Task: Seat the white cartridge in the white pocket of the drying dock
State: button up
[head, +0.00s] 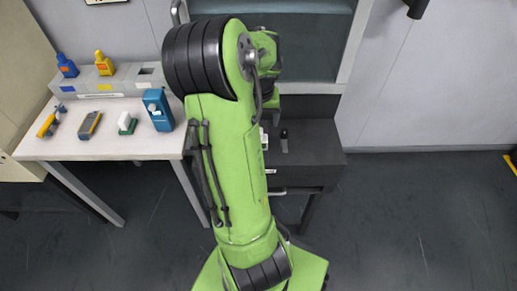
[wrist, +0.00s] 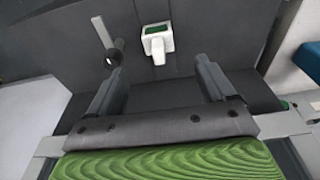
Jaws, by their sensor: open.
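The white cartridge (wrist: 157,46), with a dark green patch on its face, is on a dark grey surface in the wrist view. In the head view a white piece of it (head: 264,138) shows beside my arm on the dark cabinet. My gripper (wrist: 160,70) is open and empty; the cartridge lies just beyond its fingertips, roughly centred between them. In the head view my arm hides the gripper. The grey drying dock (head: 120,84) stands on the table at left. It holds a blue cartridge (head: 67,66) and a yellow cartridge (head: 104,64); its right pocket (head: 147,71) looks empty.
A dark upright handle-like object (head: 284,140) stands near the cartridge. The white table (head: 100,148) bears a yellow tool (head: 48,122), a grey-yellow device (head: 90,125), a green-white block (head: 127,123) and a blue dispenser (head: 158,110). Floor at right is clear.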

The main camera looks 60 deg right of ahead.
aim_at(264, 137)
jog(key=f+b, duration=0.1)
jog(key=f, duration=0.2)
jog(key=d+f+b, duration=0.1)
jog(key=f, duration=0.3)
jog(key=d+f+b, duration=0.1)
jog(key=f, duration=0.2)
jog(key=shift+w+f, duration=0.3)
jog(key=shift+a+r, duration=0.1)
jog(key=shift+c, duration=0.3)
grip_shut()
